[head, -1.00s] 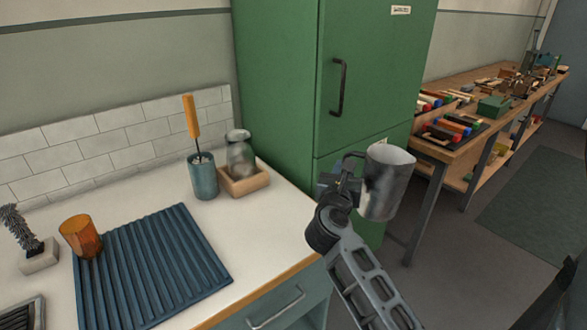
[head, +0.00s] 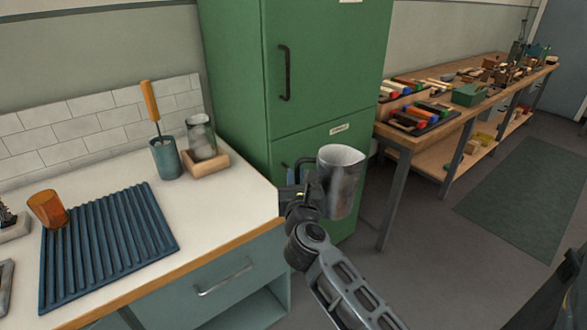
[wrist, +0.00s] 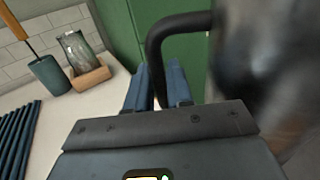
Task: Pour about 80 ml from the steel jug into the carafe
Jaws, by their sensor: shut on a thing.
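The steel jug (head: 342,184) is held upright in the air, in front of the green cabinet and right of the counter's end. My gripper (head: 300,182) is shut on its handle; in the wrist view the dark handle (wrist: 157,55) runs between the blue fingertips (wrist: 159,88), with the blurred jug body (wrist: 265,60) at right. The carafe, a clear glass vessel (head: 201,138), stands in a wooden tray (head: 205,164) at the counter's back right; it also shows in the wrist view (wrist: 78,52). The jug is well apart from it. The jug's contents are hidden.
A blue-grey cup (head: 165,160) with an orange-handled brush stands left of the carafe. A ribbed blue mat (head: 110,245) and an amber tumbler (head: 47,209) are on the counter. The green cabinet (head: 330,80) stands behind. A workbench (head: 400,140) with coloured items is at right.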

